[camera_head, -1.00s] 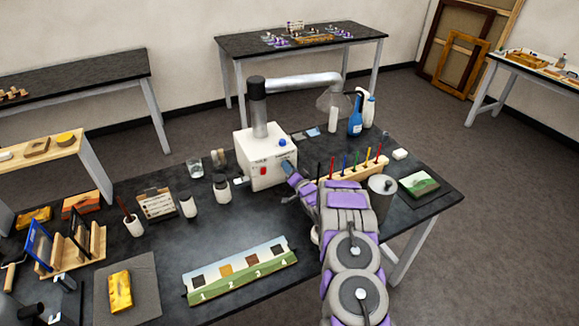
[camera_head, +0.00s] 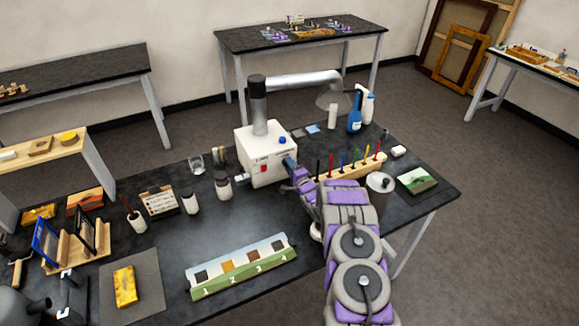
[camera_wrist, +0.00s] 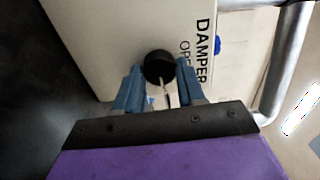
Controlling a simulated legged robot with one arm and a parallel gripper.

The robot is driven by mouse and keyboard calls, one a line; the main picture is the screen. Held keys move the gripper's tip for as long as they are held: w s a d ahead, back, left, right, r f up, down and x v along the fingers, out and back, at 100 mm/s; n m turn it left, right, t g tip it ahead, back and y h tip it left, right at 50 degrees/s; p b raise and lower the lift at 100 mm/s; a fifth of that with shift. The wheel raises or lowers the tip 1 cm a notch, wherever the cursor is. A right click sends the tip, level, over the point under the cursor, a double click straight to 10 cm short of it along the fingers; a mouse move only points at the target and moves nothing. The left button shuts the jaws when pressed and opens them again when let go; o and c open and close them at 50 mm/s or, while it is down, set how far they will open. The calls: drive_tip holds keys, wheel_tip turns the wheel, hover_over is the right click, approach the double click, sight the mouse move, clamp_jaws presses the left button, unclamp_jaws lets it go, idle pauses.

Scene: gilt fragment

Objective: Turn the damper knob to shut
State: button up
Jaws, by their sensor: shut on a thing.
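The damper knob (camera_wrist: 159,66) is a black round knob on the face of a white box, with a pale pointer line on it. The word DAMPER and part of a second word are printed beside it in the wrist view. My gripper (camera_wrist: 158,82) is shut on the knob, one blue finger on each side. In the head view my gripper (camera_head: 290,164) is at the right part of the white extractor box's (camera_head: 262,155) front face and hides the knob. The box also has a red switch (camera_head: 264,169) and a blue button (camera_head: 282,140).
A rack of coloured tools (camera_head: 350,167) stands right of the box, close to my arm. A grey metal canister (camera_head: 380,186) stands near my forearm. Jars (camera_head: 223,187) stand to the left, and a numbered sample strip (camera_head: 242,267) lies in front. A duct (camera_head: 300,80) rises behind.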

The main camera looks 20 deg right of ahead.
drive_tip(key=shift+s+d+f, duration=0.1)
drive_tip(key=shift+d+f, duration=0.05)
idle(0.3)
drive_tip(key=o, duration=1)
drive_tip(key=shift+d, duration=0.2)
drive_tip(key=shift+a, duration=0.1)
drive_tip(key=s, duration=1.1)
drive_tip(key=s+p, duration=0.1)
drive_tip(key=s, duration=0.5)
drive_tip(key=shift+s+d+f, duration=0.1)
drive_tip(key=shift+d, duration=0.3)
